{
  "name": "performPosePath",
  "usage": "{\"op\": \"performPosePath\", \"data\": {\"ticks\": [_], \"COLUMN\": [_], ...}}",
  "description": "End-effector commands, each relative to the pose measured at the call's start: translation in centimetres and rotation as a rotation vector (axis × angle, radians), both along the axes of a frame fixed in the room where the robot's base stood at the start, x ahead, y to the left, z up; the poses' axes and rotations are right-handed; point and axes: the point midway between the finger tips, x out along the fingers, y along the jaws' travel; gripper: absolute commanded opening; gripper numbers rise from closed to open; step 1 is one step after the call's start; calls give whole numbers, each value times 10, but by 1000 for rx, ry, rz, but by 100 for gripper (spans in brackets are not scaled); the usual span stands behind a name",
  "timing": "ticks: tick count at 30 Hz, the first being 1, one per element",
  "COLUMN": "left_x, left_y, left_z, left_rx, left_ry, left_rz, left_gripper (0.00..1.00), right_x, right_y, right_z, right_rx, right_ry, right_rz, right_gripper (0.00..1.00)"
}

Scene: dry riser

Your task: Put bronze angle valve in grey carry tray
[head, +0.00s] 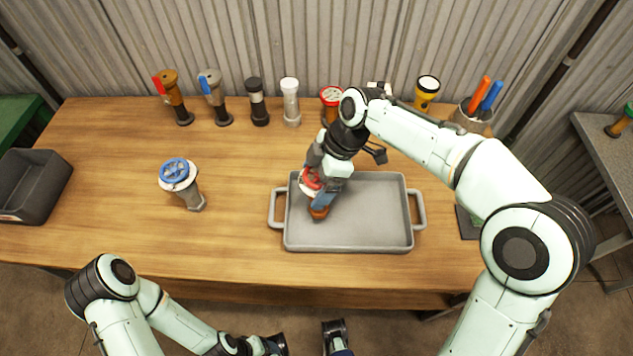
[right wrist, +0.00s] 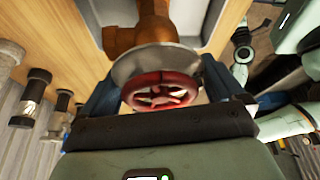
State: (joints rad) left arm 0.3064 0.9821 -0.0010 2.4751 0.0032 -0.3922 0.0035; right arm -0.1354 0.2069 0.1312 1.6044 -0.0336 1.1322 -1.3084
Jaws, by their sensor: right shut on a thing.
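The bronze angle valve (head: 318,213) has a red handwheel, a pale round flange and an orange-brown body. In the head view it is over the left part of the grey carry tray (head: 350,247); I cannot tell whether its base touches the tray floor. My right gripper (head: 322,188) is shut on it and hides part of it. The right wrist view shows the valve's red handwheel (right wrist: 160,92) between the blue fingers (right wrist: 160,95). My left gripper (head: 270,345) is low at the bottom edge, off the table, and its jaws are unclear.
A grey valve with a blue handwheel (head: 180,175) stands left of the tray. Several fittings and a yellow torch (head: 427,92) line the back, with a holder of coloured handles (head: 470,115) at right. A dark bin (head: 35,185) is far left. The table's front left is clear.

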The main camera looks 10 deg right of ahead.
Motion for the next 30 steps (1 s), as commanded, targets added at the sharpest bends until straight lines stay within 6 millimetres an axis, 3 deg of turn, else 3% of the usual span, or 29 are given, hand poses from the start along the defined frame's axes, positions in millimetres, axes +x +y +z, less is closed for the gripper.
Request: {"op": "performPosePath", "data": {"ticks": [3, 16, 17, 25, 30], "left_x": [1, 2, 2, 2, 0], "left_y": [0, 0, 0, 0, 0], "left_z": [-2, -4, -4, -1, 2], "left_rx": [0, 2, 2, 1, 0], "left_ry": [-3, -7, -7, -6, -1], "left_rz": [0, 1, 1, 1, 0], "left_gripper": [73, 73, 73, 73, 73], "right_x": [0, 0, 0, 0, 1], "right_y": [0, 0, 0, 0, -8], "right_z": [-12, -17, -17, -13, 7], "right_rx": [2, 2, 1, 1, 1], "right_ry": [-1, -3, -1, -1, -6], "right_rz": [0, 0, 0, 0, -2], "right_gripper": [15, 15, 100, 100, 100]}}
